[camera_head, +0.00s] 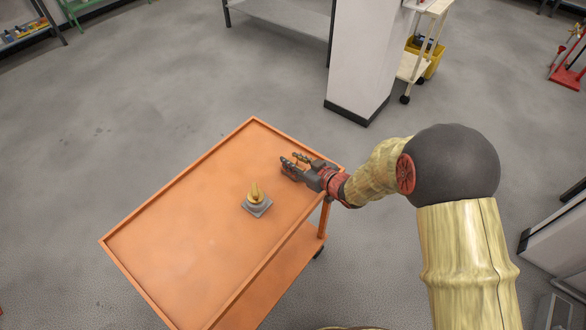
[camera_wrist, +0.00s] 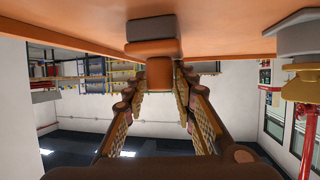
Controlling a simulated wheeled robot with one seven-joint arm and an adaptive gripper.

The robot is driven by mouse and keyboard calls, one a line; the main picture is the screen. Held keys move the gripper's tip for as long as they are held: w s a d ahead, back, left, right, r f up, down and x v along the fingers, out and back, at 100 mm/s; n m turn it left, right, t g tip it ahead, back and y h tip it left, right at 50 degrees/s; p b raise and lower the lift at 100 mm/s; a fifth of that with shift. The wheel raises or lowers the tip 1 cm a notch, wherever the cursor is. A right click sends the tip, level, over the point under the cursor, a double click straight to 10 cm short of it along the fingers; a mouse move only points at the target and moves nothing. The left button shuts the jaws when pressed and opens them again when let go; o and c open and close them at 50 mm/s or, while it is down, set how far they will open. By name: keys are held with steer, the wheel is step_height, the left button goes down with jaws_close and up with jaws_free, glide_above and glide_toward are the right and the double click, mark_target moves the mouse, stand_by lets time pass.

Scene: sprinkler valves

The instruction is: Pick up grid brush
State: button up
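My gripper (camera_head: 293,164) is low over the far right part of the orange cart top (camera_head: 190,230). In the wrist view its two fingers (camera_wrist: 160,80) stand apart, and the scene appears upside down. A small block-shaped thing, grey and orange-brown (camera_wrist: 152,47), shows between and beyond the fingertips, against the cart top. It may be the grid brush, but its bristles cannot be made out. Whether the fingers touch it I cannot tell. In the head view it is not clear at the fingers.
A gold piece on a square grey base (camera_head: 257,201) stands on the cart, left of and nearer than my gripper; it shows at the wrist view's right edge (camera_wrist: 303,72). The cart has a raised rim. A white pillar (camera_head: 365,60) stands beyond. The cart's left part is clear.

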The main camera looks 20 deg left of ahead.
steer(key=c, duration=0.6)
jaws_close()
